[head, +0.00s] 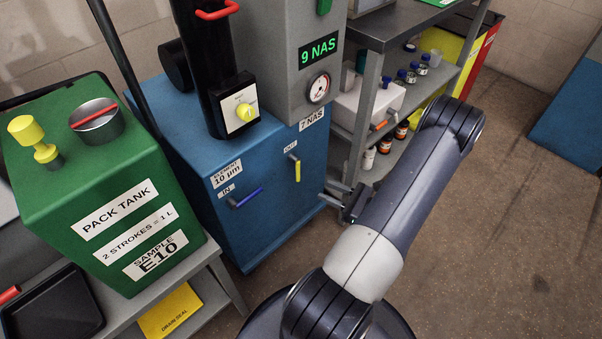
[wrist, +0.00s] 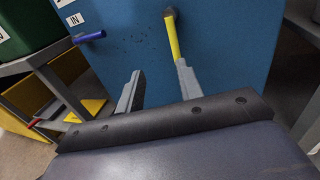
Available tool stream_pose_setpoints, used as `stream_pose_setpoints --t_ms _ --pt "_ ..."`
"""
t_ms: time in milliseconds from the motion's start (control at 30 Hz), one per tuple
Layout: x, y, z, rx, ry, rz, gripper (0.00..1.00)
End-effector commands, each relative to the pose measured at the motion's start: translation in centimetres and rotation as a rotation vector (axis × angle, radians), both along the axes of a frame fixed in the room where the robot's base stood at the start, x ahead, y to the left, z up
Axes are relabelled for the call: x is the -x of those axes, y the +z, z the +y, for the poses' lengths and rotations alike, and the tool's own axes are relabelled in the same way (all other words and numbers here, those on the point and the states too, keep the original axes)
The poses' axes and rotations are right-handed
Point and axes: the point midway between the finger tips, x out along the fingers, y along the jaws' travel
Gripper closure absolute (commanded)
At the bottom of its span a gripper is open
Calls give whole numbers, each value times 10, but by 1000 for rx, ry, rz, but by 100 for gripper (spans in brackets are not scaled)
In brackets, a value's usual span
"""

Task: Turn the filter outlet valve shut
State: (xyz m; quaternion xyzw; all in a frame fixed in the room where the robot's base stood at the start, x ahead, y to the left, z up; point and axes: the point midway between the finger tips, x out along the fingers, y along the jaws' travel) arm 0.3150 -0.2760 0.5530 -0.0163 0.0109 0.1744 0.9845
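The filter outlet valve is a yellow lever (head: 298,170) under the OUT label on the front of the blue cabinet (head: 225,165). It points downward from its pivot. In the wrist view the yellow lever (wrist: 172,38) runs down from a dark pivot, and its lower end meets or overlaps the tip of my right finger; I cannot tell if they touch. My gripper (head: 328,193) is open with nothing held between its fingers, low and to the right of the lever. In the wrist view my gripper (wrist: 158,68) has its two fingers apart, pointing at the cabinet face.
A blue lever (head: 246,198) at the IN label lies roughly horizontal, left of the outlet. The green pack tank (head: 90,180) stands on a bench at the left. A grey shelf (head: 390,150) with bottles stands behind my arm.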

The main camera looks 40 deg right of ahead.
Motion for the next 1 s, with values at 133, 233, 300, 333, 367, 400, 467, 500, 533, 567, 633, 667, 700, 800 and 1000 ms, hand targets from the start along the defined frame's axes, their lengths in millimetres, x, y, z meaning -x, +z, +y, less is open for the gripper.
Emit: stream_pose_setpoints --t_ms 133,233,300,333,367,400,467,500,533,567,633,667,700,800,1000 --pt "8 -18 -13 -35 -72 -16 65" --pt "5 -18 -13 -38 -79 -18 65" --pt "-1 -18 -11 -38 -77 -18 65" --pt "-5 -18 -9 -37 -75 -17 65" --pt "-9 -18 -8 -37 -74 -17 65" --pt "-15 -18 -6 -37 -73 -17 65" --pt "-25 -18 -3 -36 -72 -17 65" --pt "-32 -18 -1 -36 -72 -17 65" --pt "-37 -18 0 -36 -71 -17 65" --pt "-42 -18 2 -36 -71 -17 65" --pt "-54 -18 5 -35 -72 -16 65" --pt "-59 -18 6 -35 -71 -16 65" --pt "-65 -18 8 -35 -72 -17 65" --pt "-78 -18 12 -35 -73 -17 65" --pt "-92 -18 15 -35 -75 -17 65"
